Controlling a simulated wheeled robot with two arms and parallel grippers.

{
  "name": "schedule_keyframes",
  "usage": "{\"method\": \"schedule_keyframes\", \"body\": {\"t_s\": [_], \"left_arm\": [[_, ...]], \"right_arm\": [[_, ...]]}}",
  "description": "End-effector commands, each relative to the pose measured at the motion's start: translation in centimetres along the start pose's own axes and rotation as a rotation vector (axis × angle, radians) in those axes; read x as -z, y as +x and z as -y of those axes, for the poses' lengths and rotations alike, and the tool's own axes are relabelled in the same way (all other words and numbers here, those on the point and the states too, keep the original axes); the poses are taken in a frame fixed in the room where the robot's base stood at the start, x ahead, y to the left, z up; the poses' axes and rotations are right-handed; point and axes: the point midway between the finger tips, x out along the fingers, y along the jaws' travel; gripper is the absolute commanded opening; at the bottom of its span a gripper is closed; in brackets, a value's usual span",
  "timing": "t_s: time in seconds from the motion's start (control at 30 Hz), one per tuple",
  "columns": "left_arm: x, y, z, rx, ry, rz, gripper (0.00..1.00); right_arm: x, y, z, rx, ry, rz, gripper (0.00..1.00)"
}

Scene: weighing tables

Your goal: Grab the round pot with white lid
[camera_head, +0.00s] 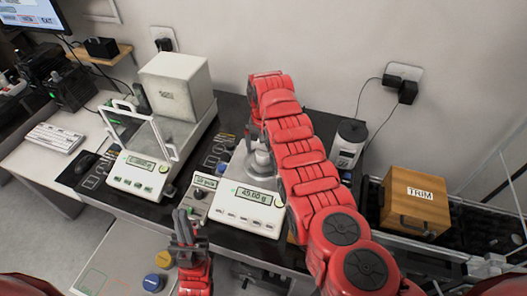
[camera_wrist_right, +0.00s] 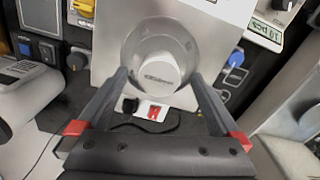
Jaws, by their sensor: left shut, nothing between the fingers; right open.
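A round pot with a white lid (camera_wrist_right: 160,68) stands on the metal pan of a scale (camera_wrist_right: 112,35). In the head view the pot (camera_head: 261,158) is partly hidden by my right arm. The scale's display reads about 49.00 g. My right gripper (camera_wrist_right: 160,77) is open, with one finger on each side of the lid in the wrist view; I cannot tell whether they touch it. My left gripper (camera_head: 183,218) is shut and empty, in front of the black table, low in the picture.
A balance with a glass shield (camera_head: 135,175) and a white box (camera_head: 176,85) stand to the left. The wall is close behind the table.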

Motion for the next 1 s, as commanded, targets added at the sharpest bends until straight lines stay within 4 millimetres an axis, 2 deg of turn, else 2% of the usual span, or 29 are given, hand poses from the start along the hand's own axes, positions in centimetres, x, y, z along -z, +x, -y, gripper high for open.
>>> {"method": "schedule_keyframes", "body": {"t_s": [0.2, 0.47, 0.9, 0.93, 1.0], "left_arm": [[0.1, 0.3, 0.0, 0.0, 0.0, 0.0, 0.0], [0.0, 0.3, 0.0, 0.0, 0.0, 0.0, 0.0], [0.0, 0.3, 0.0, 0.0, 0.0, 0.0, 0.0], [0.0, 0.3, 0.0, 0.0, 0.0, 0.0, 0.0], [0.1, 0.3, 0.0, 0.0, 0.0, 0.0, 0.0]], "right_arm": [[-0.1, 1.9, -0.1, -0.001, 0.002, 0.005, 1.0], [0.0, 2.1, 0.0, 0.0, 0.002, 0.003, 0.98], [0.0, 2.0, 0.0, 0.0, 0.002, 0.002, 0.19], [0.0, 2.0, 0.0, 0.0, 0.002, 0.002, 0.14], [0.0, 2.0, 0.0, 0.0, 0.002, 0.002, 0.12]]}}
